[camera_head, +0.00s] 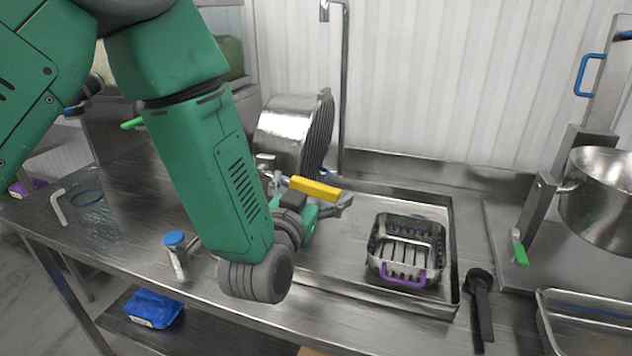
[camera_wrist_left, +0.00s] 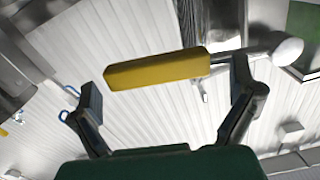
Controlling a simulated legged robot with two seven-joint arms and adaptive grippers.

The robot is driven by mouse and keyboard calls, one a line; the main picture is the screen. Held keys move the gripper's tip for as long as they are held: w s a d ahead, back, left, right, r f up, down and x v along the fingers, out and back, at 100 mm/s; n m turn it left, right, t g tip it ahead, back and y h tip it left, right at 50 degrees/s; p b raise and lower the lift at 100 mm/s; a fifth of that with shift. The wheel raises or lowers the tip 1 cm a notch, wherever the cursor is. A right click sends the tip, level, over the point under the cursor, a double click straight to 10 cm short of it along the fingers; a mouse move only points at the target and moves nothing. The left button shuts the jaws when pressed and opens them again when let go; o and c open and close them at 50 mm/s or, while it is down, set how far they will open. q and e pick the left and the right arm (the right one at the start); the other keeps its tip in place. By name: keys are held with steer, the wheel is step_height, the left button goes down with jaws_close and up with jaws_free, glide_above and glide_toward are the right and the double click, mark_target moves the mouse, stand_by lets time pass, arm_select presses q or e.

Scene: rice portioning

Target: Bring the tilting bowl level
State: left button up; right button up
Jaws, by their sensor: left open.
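A large metal bowl (camera_head: 280,130) at the back middle is tipped far over, its dark ribbed side facing right in the head view. A yellow handle (camera_head: 315,188) lies in front of and below it; my arm and gripper hide how the two join. My left gripper (camera_head: 309,193) is open at the handle, with a finger toward each end. In the left wrist view the yellow handle (camera_wrist_left: 157,70) spans much of the gap between the open fingers (camera_wrist_left: 165,88). I cannot tell whether they touch it. My right gripper is not in view.
A metal basket with a purple handle (camera_head: 405,275) stands in the shallow tray (camera_head: 450,240). A black scoop (camera_head: 481,305) lies right of it. Another metal pot (camera_head: 600,205) stands at right. A blue-capped shaker (camera_head: 175,250) and a glass (camera_head: 90,210) are at left.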

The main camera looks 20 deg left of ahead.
arm_select(q)
steer(key=shift+w, duration=0.6)
steer(key=shift+d, duration=0.3)
steer(key=c, duration=1.6)
steer(key=shift+o, duration=0.2)
steer(key=shift+r, duration=0.15)
